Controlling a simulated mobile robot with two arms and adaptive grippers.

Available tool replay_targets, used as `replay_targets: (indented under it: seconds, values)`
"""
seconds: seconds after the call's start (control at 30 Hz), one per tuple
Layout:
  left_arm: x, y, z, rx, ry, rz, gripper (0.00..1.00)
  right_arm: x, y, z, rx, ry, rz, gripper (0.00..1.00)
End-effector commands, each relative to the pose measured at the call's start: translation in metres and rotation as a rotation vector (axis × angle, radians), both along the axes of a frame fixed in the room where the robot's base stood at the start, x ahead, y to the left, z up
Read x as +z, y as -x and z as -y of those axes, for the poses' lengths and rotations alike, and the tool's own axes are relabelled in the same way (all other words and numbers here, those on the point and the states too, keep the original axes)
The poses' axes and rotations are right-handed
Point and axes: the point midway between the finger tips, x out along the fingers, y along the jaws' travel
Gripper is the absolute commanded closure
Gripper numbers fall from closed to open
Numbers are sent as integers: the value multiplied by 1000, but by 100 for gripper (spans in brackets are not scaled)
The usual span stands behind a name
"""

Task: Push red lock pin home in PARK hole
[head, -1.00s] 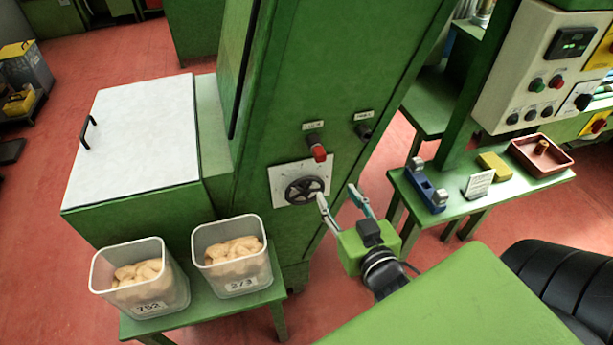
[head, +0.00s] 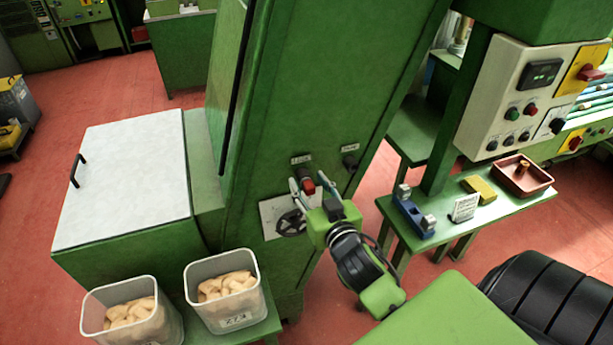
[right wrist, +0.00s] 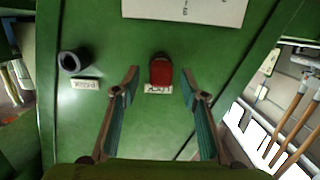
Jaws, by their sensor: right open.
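The red lock pin (head: 308,187) sticks out of a dark socket on the green machine's front, under a small label (head: 302,158). In the right wrist view the red pin (right wrist: 160,72) lies between my fingertips, with no clear contact. A second dark socket (head: 350,163) beside it, to the right in the head view, looks empty; in the right wrist view its hollow end (right wrist: 74,62) shows at left. I cannot read the two labels surely. My right gripper (head: 309,189) is open, its fingers on either side of the pin. My left gripper is out of view.
Two bins of corks (head: 222,290) stand at lower left. A green side table (head: 440,232) with a blue fixture (head: 412,213) and red tray (head: 523,176) is at right.

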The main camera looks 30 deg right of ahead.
Motion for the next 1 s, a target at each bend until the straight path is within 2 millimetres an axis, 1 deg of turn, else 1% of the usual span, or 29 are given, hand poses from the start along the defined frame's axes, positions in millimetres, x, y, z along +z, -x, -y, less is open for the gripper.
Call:
replay_targets:
  seconds: [0.03, 0.1, 0.2, 0.53, 0.57, 0.6, 0.7, 0.77, 0.8, 0.87, 1.0]
  values:
    - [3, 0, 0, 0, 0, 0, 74, 0, -7, 1, 1, 1, 0, 60]
    - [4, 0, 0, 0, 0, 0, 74, -1, -13, 3, 1, 1, 0, 60]
    - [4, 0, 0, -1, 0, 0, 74, -3, -19, 4, 1, 0, 0, 60]
    - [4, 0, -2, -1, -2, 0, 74, -4, -21, 5, 0, 0, 0, 60]
    - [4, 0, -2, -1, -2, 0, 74, -4, -21, 5, 0, 0, 0, 68]
    - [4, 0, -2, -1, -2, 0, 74, -4, -21, 5, 0, 0, 0, 78]
    - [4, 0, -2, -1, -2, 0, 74, -4, -21, 5, 0, 0, 0, 100]
    - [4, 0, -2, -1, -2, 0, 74, -4, -21, 5, 0, 0, 0, 100]
    - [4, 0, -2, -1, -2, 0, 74, -4, -21, 5, 0, 0, 0, 74]
    - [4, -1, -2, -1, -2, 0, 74, -4, -21, 5, 0, 0, 0, 60]
    - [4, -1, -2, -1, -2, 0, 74, -4, -21, 5, 0, 0, 0, 60]
